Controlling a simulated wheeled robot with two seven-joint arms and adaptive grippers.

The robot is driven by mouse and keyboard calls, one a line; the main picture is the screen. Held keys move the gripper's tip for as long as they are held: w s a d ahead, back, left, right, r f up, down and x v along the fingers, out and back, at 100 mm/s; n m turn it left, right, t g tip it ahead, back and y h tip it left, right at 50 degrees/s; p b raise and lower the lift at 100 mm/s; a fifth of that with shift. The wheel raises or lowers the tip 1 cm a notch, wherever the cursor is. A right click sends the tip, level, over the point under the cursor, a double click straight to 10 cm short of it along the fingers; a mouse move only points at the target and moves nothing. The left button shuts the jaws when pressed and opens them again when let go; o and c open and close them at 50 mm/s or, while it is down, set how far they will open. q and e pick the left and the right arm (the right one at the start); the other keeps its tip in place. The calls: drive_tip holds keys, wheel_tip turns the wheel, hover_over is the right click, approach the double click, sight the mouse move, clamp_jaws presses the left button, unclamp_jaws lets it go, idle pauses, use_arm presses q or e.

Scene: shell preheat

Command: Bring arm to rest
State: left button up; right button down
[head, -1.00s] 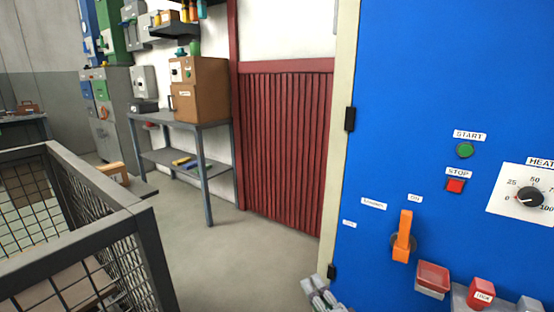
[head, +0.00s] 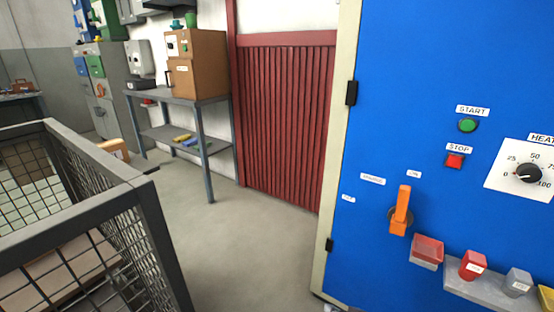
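Neither of my grippers shows clearly in the head view. Only a small pale sliver shows at the bottom edge, by the foot of the blue cabinet, too little to identify. The blue cabinet (head: 430,60) fills the right side. It carries a green START button (head: 467,125), a red STOP button (head: 455,160) and a HEAT dial (head: 529,173) with its pointer near the 0 side. An orange lever handle (head: 401,210) stands nearly upright below the ON label.
A grey wire-mesh cage (head: 75,235) stands at the lower left. A grey shelf table (head: 180,101) with a brown box (head: 200,75) stands behind. Grey floor (head: 245,240) is clear between cage and cabinet.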

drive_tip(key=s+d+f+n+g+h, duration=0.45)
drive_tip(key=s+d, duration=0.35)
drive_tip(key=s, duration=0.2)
use_arm(q)
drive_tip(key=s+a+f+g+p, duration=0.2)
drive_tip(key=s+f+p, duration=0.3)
drive_tip(key=p, duration=2)
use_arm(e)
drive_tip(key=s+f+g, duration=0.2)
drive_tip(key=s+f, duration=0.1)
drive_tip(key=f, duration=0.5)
use_arm(q)
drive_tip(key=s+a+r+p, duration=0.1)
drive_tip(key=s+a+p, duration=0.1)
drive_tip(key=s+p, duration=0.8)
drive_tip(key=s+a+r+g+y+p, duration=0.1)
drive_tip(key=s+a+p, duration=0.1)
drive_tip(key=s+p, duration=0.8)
drive_tip(key=p, duration=0.3)
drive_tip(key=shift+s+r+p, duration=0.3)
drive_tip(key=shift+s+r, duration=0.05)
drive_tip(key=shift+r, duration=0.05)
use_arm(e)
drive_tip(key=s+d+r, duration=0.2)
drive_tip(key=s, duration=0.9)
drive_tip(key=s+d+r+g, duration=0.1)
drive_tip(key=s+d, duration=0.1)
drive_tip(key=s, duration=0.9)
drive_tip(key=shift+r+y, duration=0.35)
